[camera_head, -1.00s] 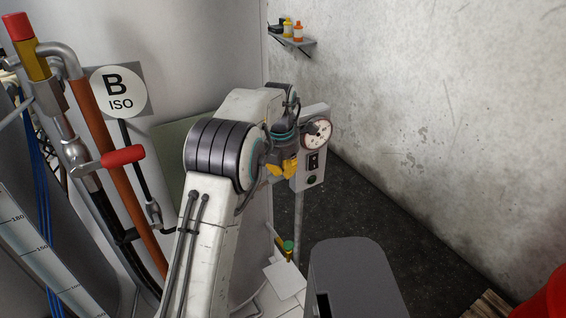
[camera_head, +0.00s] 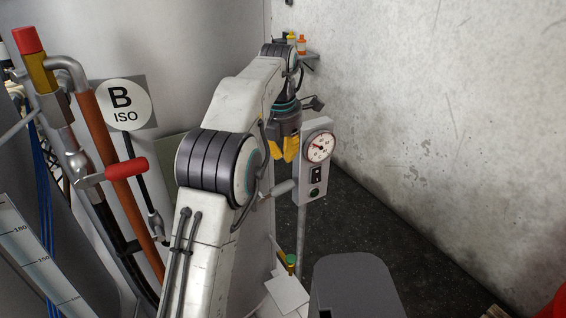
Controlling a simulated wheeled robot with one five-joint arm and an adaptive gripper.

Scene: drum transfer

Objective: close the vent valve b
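No label naming vent valve b is readable. A round sign reading "B ISO" (camera_head: 124,104) hangs at the left, with a red-handled lever (camera_head: 126,169) on the pipework below it. A grey lever-like part (camera_head: 284,188) shows just right of my arm, left of the gauge box; I cannot tell what it belongs to. My gripper (camera_head: 287,150) has yellow fingers pointing down, at the left side of the gauge box. Nothing is seen between the fingers, but their spacing is unclear. My arm hides much of the wall and pipework behind it.
A grey box with a dial gauge (camera_head: 320,146) and a switch (camera_head: 316,175) stands on a post. A green-topped fitting (camera_head: 291,260) is lower down. Dark floor (camera_head: 390,235) at the right is open.

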